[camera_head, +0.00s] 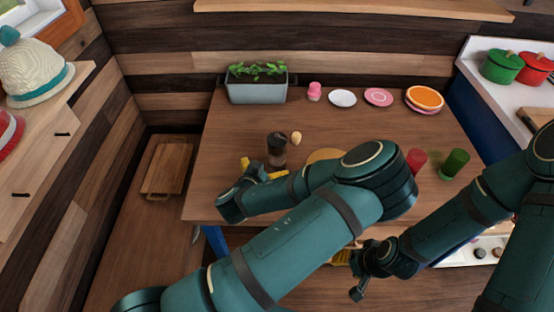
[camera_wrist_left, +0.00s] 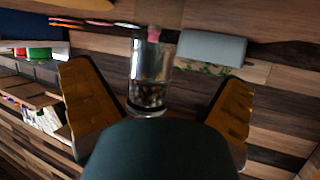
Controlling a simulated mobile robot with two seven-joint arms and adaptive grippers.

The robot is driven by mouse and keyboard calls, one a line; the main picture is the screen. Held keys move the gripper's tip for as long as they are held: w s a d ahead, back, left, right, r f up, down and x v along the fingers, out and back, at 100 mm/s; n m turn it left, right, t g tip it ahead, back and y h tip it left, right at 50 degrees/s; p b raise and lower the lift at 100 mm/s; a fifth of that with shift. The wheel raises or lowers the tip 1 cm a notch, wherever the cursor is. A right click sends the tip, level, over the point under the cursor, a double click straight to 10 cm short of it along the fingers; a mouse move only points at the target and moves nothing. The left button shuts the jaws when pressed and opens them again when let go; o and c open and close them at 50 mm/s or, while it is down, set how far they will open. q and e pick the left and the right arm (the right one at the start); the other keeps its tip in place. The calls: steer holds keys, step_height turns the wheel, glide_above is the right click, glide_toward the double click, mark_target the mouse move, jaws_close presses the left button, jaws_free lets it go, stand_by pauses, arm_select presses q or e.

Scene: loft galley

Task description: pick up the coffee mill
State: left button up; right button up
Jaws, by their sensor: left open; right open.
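The coffee mill (camera_head: 277,150), dark with a clear body, stands upright on the wooden table. My left gripper (camera_head: 263,169) is open, low over the table at the near side of the mill, its lower part partly hidden by the gripper. In the left wrist view the mill (camera_wrist_left: 150,75) shows between the two spread yellow fingers, with a gap on each side. Neither finger appears to touch it. My right gripper (camera_head: 350,272) is open and empty, in front of the table's near edge and partly hidden.
The table (camera_head: 225,130) holds a grey planter (camera_head: 257,92), a pink shaker (camera_head: 314,92), plates (camera_head: 378,97), a small egg-like object (camera_head: 296,138), a red cup (camera_head: 416,161) and a green cup (camera_head: 454,163). A round board (camera_head: 326,155) lies right of the mill, mostly behind my left arm.

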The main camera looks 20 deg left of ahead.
mark_target(274, 163)
arm_select(q)
steer(key=shift+x, duration=1.05)
steer(key=x, duration=0.2)
steer(key=b+x, duration=0.1)
steer(key=x, duration=0.1)
steer(key=shift+d, duration=0.4)
steer(key=shift+w+f, duration=0.2)
steer(key=shift+w, duration=0.25)
steer(key=shift+r, duration=0.1)
steer(key=c, duration=1.4)
